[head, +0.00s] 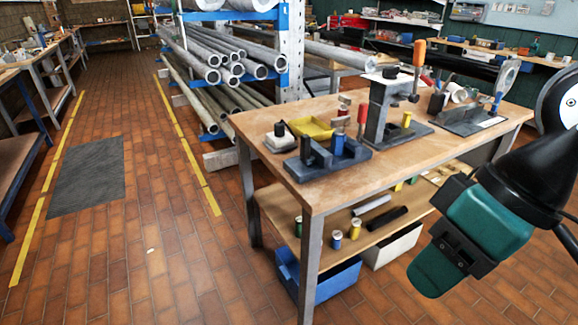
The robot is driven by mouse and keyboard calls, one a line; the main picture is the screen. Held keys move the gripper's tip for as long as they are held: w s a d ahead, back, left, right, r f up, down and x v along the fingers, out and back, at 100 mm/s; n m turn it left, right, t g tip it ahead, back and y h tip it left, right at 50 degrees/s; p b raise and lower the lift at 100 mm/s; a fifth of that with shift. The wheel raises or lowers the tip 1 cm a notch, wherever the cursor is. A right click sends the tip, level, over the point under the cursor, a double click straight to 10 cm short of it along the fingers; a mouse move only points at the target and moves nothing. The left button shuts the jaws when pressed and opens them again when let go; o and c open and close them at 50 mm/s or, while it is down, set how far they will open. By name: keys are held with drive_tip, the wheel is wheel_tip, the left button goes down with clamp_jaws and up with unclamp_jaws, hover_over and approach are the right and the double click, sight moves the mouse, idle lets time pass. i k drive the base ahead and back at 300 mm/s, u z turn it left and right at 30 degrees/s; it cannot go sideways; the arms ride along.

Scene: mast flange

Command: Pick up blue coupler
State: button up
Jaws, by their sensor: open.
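A short blue cylinder (337,144), which looks like a blue coupler, stands upright in a dark fixture block (322,162) at the near left of the bench top. A second small blue cylinder (336,239) with a pale top stands on the bench's lower shelf. I cannot tell from the picture which one is the coupler meant. My gripper (436,272), teal and black, hangs at the lower right, beside the bench and well apart from both blue cylinders. It is open, and nothing shows in it. Its fingertips are hard to make out.
The wooden bench top (322,192) also holds a yellow tray (311,128), a dark press (381,105), a yellow cylinder (407,119) and a clamp stand (501,85). A blue bin (318,281) is under the shelf. A pipe rack (290,50) stands behind. The floor at left is open.

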sight(338, 142)
drive_tip(key=u, duration=0.2)
drive_tip(key=k, duration=0.65)
drive_tip(key=u, duration=1.25)
drive_tip(key=i, duration=1.5)
drive_tip(key=z, duration=1)
drive_tip(key=i, duration=0.7)
drive_tip(key=z, duration=0.7)
